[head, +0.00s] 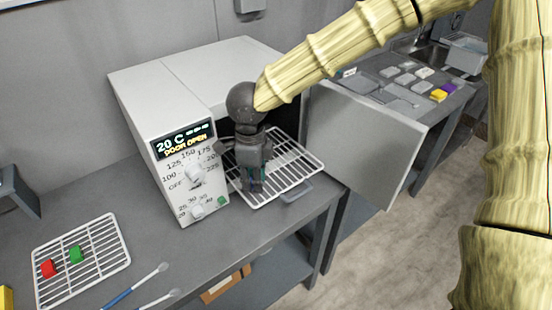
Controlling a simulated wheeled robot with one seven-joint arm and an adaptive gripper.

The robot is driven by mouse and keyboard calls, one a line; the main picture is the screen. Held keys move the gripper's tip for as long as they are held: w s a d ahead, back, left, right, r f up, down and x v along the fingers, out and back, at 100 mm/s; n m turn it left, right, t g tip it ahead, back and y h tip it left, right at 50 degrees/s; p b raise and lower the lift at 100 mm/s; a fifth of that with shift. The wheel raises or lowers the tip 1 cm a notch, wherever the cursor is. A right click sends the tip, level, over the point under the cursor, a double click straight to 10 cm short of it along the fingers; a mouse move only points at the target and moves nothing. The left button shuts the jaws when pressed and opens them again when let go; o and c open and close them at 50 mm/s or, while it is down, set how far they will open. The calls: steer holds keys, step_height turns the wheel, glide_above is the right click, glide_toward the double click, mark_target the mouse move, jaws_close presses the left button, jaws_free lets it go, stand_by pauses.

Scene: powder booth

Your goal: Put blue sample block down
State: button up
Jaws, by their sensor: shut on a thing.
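My gripper (256,186) points down over the wire rack (291,165) that sticks out of the open white oven (190,85). Its dark fingers are shut on a small bluish thing, apparently the blue sample block. The fingers hide most of the block. I cannot tell whether the block touches the rack. The rack is otherwise bare where it shows.
The oven door (365,140) stands open to the right, beside my arm. Another bench stands behind right.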

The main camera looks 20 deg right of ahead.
steer(key=p, duration=0.4)
glide_above(277, 169)
steer(key=shift+s+a+f, duration=0.15)
steer(key=shift+a+f, duration=0.1)
steer(key=shift+f, duration=0.25)
steer(key=f, duration=0.1)
steer(key=f+p, duration=0.2)
steer(key=shift+w+d, duration=0.25)
steer(key=shift+f, duration=0.3)
steer(key=shift+f, duration=0.15)
steer(key=o, duration=1.1)
steer(key=shift+c, duration=0.2)
step_height(277, 169, up, 12)
steer(key=b, duration=0.3)
